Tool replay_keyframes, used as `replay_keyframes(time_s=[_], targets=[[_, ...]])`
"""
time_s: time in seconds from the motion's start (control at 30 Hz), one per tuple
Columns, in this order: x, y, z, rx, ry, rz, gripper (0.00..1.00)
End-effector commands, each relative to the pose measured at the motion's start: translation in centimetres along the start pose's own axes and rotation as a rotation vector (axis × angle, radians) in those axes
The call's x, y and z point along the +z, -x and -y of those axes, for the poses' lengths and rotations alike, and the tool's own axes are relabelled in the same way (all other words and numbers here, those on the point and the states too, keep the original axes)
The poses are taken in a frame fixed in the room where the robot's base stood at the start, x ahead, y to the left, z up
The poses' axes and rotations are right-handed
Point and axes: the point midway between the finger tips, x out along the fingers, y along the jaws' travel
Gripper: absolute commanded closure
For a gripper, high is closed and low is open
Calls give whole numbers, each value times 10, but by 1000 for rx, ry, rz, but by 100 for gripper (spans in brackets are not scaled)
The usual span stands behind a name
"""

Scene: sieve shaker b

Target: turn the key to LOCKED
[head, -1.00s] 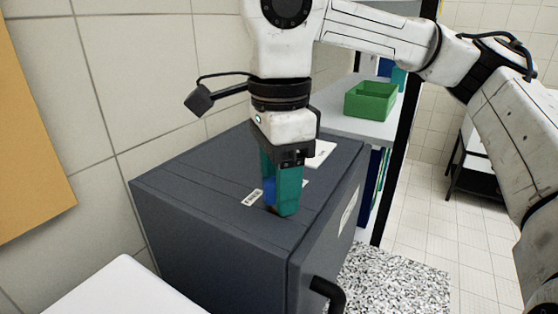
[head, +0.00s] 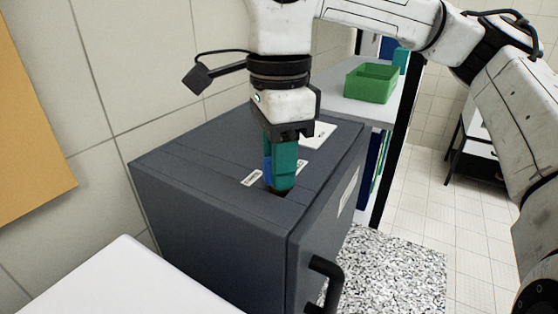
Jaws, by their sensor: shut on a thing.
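My gripper (head: 280,183) points straight down at the top of a dark grey cabinet (head: 205,190). Its teal fingers are shut on a blue key (head: 267,170), of which only a strip shows at the left of the fingers. The fingertips are at a dark spot in the cabinet top, where the keyhole is hidden. A small white label (head: 252,178) with dark print lies left of the fingers, too small to read. Another white label (head: 300,166) is to their right, partly covered by the fingers. I cannot tell which label the key faces.
A white sheet (head: 320,135) lies on the cabinet top behind my gripper. The cabinet has a black door handle (head: 328,280) at the front. A green bin (head: 371,84) stands on a shelf behind. A white surface (head: 125,285) is at the lower left, and a tiled wall runs along the left.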

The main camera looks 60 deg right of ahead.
Motion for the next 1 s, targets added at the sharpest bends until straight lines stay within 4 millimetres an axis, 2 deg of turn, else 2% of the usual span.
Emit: replay_keyframes(time_s=[0.8, 1.0], targets=[[0, -3, 1, -4, -711, 0, 100], [0, -1, 1, -2, -838, 1, 100]])
